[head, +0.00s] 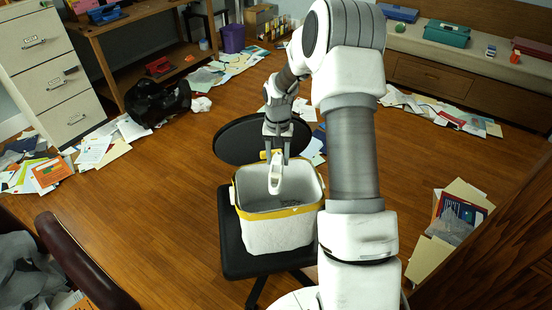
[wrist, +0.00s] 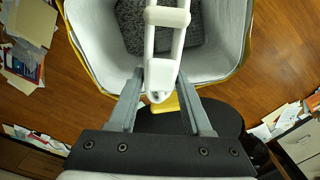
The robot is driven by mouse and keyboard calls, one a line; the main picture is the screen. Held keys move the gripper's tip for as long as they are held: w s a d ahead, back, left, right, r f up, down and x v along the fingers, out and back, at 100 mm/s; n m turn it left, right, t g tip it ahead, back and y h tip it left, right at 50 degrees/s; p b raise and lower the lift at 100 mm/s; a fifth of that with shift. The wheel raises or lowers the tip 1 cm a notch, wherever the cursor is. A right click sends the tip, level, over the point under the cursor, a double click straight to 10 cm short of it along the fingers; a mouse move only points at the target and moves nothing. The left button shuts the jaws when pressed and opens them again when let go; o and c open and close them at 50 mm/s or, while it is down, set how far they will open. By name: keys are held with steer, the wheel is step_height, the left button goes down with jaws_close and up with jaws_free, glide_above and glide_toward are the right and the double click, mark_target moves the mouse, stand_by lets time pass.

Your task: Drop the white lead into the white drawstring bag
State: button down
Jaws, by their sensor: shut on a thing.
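The white drawstring bag (head: 277,235) has a yellow rim and stands open and upright on a black chair seat. My gripper (head: 275,158) points down over the bag's mouth, near its back edge. It is shut on the white lead (head: 275,182), a long white piece that hangs down over the opening. In the wrist view the lead (wrist: 161,82) sits between the grey fingers and reaches over the bag's pale inside wall (wrist: 225,62). A grey speckled surface (wrist: 185,40) shows inside the bag; I cannot tell whether it is the bottom or contents.
The black chair's backrest (head: 240,140) rises behind the bag. A filing cabinet (head: 45,65) and a desk stand at the left. Papers and a black bag (head: 157,100) lie on the floor. Open wood floor lies left of the chair.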

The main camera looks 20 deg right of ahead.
steer(key=shift+w+d+f, duration=0.1)
steer(key=shift+w+d, duration=0.15)
steer(key=shift+d, duration=0.1)
stand_by(0.3)
steer(key=b, duration=1.3)
glide_above(279, 203)
steer(key=s, duration=0.1)
steer(key=shift+s+a+f, duration=0.1)
steer(key=shift+a+f, duration=0.05)
steer(key=shift+f, duration=3.05)
steer(key=shift+s+a+f, duration=0.1)
steer(key=shift+f, duration=3.05)
steer(key=shift+a+f, duration=0.15)
steer(key=shift+f, duration=3.05)
steer(key=shift+f, duration=0.25)
steer(key=shift+f+b, duration=1.5)
steer(key=shift+f, duration=0.9)
steer(key=shift+c, duration=1.3)
jaws_free()
step_height(279, 203, up, 18)
steer(key=p, duration=0.5)
steer(key=shift+f, duration=0.25)
